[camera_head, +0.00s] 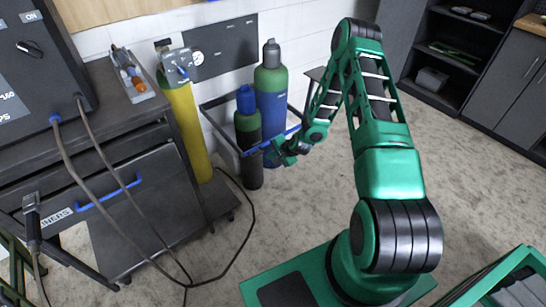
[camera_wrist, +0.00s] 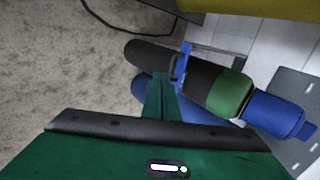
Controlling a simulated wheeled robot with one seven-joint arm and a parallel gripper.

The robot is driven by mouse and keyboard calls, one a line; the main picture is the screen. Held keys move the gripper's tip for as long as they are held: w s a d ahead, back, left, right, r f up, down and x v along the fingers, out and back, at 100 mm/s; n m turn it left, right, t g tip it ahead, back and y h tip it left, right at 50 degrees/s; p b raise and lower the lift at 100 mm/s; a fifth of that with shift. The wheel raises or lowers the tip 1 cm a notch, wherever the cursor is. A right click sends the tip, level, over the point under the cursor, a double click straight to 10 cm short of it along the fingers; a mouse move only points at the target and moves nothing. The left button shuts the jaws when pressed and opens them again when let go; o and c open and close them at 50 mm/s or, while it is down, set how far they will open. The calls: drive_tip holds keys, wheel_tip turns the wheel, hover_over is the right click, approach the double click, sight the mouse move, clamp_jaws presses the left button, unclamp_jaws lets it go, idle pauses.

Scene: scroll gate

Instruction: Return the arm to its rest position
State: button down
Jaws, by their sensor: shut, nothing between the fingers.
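My green arm (camera_head: 390,175) is bent, rising from its base and reaching down to the left. My gripper (camera_head: 278,150) is at its end, in front of the gas cylinders and close to a blue bar (camera_head: 252,150). In the wrist view my gripper's green fingers (camera_wrist: 160,82) are together with nothing held between them. The blue bar (camera_wrist: 182,65) shows just beyond the fingertips there. I cannot tell whether the gripper touches it.
A small cylinder with a blue cap (camera_head: 247,130), a larger blue-green cylinder (camera_head: 271,95) and a yellow cylinder (camera_head: 189,125) stand by the wall. A dark tool cabinet (camera_head: 140,215) with cables is at left. Shelves (camera_head: 455,55) are at back right. Floor between is clear.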

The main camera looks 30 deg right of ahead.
drive_tip(key=s+d+r+n+g+h, duration=0.1)
drive_tip(key=s+d+r+n+g, duration=0.15)
drive_tip(key=s+r, duration=0.55)
drive_tip(key=s+d+r+n+g+h, duration=0.1)
drive_tip(key=s+d+r+n, duration=0.15)
drive_tip(key=r, duration=0.95)
drive_tip(key=s+d+r+n+g+h, duration=0.1)
drive_tip(key=s+d+r+n, duration=0.15)
drive_tip(key=s+r, duration=0.6)
drive_tip(key=s+a+r+g, duration=0.1)
drive_tip(key=s+r, duration=0.4)
drive_tip(key=s, duration=0.4)
drive_tip(key=s+a+r+g, duration=0.1)
drive_tip(key=s+r, duration=0.5)
drive_tip(key=s, duration=0.3)
drive_tip(key=s+a+r+g+y, duration=0.1)
drive_tip(key=s+r, duration=0.4)
drive_tip(key=s, duration=0.4)
drive_tip(key=shift+s+r+n, duration=0.2)
drive_tip(key=shift+r+n, duration=0.15)
drive_tip(key=shift+n, duration=0.1)
